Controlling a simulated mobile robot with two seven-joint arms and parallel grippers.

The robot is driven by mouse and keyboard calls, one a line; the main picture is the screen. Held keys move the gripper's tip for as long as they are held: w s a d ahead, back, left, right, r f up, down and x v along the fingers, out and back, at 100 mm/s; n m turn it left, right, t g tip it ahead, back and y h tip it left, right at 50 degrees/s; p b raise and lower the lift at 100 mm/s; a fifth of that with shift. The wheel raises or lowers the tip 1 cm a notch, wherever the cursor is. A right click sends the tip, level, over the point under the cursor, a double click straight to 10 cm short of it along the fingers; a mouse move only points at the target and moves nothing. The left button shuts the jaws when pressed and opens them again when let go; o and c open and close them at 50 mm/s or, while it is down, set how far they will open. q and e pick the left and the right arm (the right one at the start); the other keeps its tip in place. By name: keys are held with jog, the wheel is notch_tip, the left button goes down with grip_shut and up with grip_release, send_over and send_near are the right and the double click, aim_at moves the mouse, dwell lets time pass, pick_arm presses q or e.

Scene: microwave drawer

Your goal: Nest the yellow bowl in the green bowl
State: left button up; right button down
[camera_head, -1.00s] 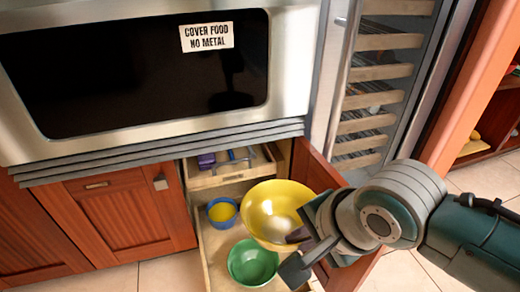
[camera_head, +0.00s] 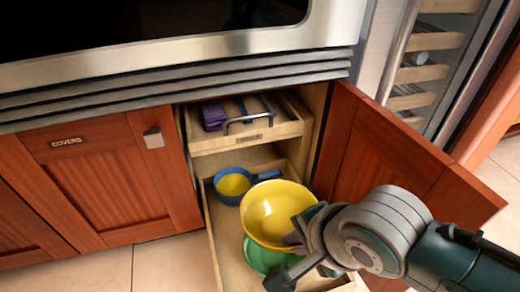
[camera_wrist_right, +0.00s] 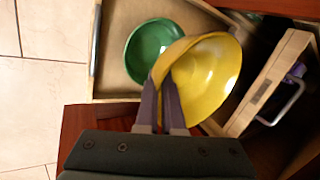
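The large yellow bowl (camera_head: 272,212) is held at its near right rim by my right gripper (camera_head: 292,252), which is shut on it. In the right wrist view, the fingers (camera_wrist_right: 162,104) pinch the rim of the yellow bowl (camera_wrist_right: 208,78). The green bowl (camera_head: 262,260) sits in the lower pull-out drawer. In the head view the yellow bowl covers much of it. In the right wrist view the green bowl (camera_wrist_right: 146,48) shows to the left of the yellow one, partly overlapped. The yellow bowl looks tilted and above the green bowl. My left gripper is not in view.
A blue pot (camera_head: 232,185) with yellow inside stands behind the bowls in the lower drawer (camera_head: 222,245). An upper drawer (camera_head: 240,138) holds a purple item. The open cabinet door (camera_head: 395,165) is close to my right arm. The microwave overhangs above.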

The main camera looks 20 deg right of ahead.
jog(key=shift+w+f+b, duration=0.15)
jog(key=shift+f+b, duration=0.6)
jog(key=shift+f, duration=0.1)
jog(key=shift+f+b, duration=0.95)
jog(key=shift+b, duration=0.15)
jog(key=shift+f+b, duration=1.5)
jog(key=shift+f, duration=0.7)
jog(key=shift+p, duration=0.3)
jog(key=c, duration=1)
grip_release()
jog(key=shift+o, duration=0.2)
jog(key=shift+f, duration=0.15)
